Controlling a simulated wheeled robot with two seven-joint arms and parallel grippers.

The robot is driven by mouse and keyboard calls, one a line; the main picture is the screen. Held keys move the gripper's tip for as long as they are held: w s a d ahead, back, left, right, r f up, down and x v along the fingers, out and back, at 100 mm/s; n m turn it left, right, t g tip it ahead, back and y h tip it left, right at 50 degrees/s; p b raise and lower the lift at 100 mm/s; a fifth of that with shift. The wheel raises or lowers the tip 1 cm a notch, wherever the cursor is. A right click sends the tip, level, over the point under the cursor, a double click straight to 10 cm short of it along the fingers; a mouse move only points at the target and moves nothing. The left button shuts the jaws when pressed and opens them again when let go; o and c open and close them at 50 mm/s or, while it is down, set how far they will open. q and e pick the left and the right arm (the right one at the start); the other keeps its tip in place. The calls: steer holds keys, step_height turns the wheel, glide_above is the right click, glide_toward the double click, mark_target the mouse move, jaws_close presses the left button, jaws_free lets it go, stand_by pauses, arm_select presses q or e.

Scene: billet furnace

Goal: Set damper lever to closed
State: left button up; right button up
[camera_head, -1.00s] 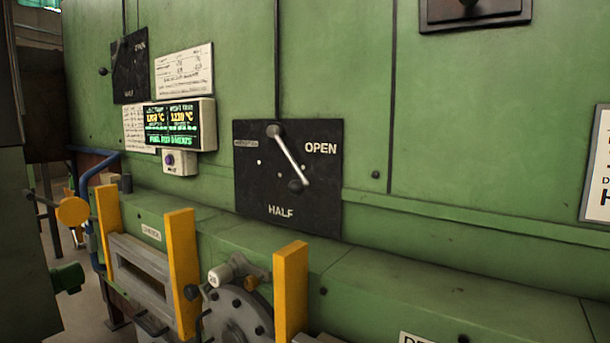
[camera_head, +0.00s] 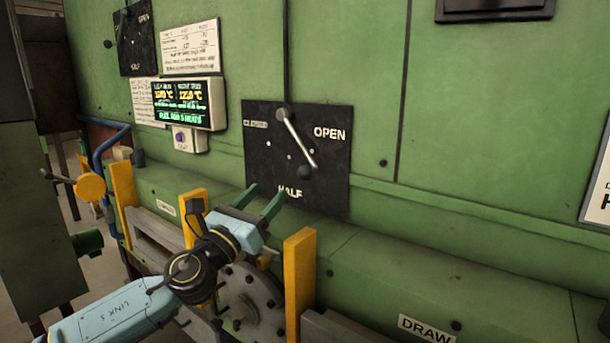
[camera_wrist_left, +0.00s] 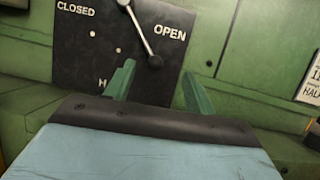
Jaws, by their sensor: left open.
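The damper lever (camera_head: 299,141) is a light metal bar on a black plate (camera_head: 262,165) fixed to the green furnace wall. Its top end is at a round pivot and its dark knob (camera_head: 305,173) points down and right, between HALF and OPEN. The lever also shows in the left wrist view (camera_wrist_left: 140,30), with CLOSED at the plate's upper left and OPEN at the right. My left gripper (camera_head: 264,196) is open and empty, just below the plate near the HALF label, with green fingers (camera_wrist_left: 158,88) pointing at the plate. The gripper is apart from the lever. My right gripper is out of view.
A lit display (camera_head: 180,101) and a second lever plate (camera_head: 136,38) are on the wall at left.

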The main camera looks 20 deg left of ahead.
mark_target(301, 179)
arm_select(q)
steer(key=w+d+b, duration=0.1)
steer(key=w, duration=0.3)
steer(key=w+d+b, duration=0.1)
steer(key=w, duration=0.3)
steer(key=w+d, duration=0.2)
steer(key=w, duration=0.3)
steer(key=shift+r+b, duration=0.3)
steer(key=shift+b, duration=0.1)
steer(key=shift+w+d+r, duration=0.2)
steer(key=shift+w+r, duration=0.1)
steer(key=shift+w, duration=0.25)
jaws_close()
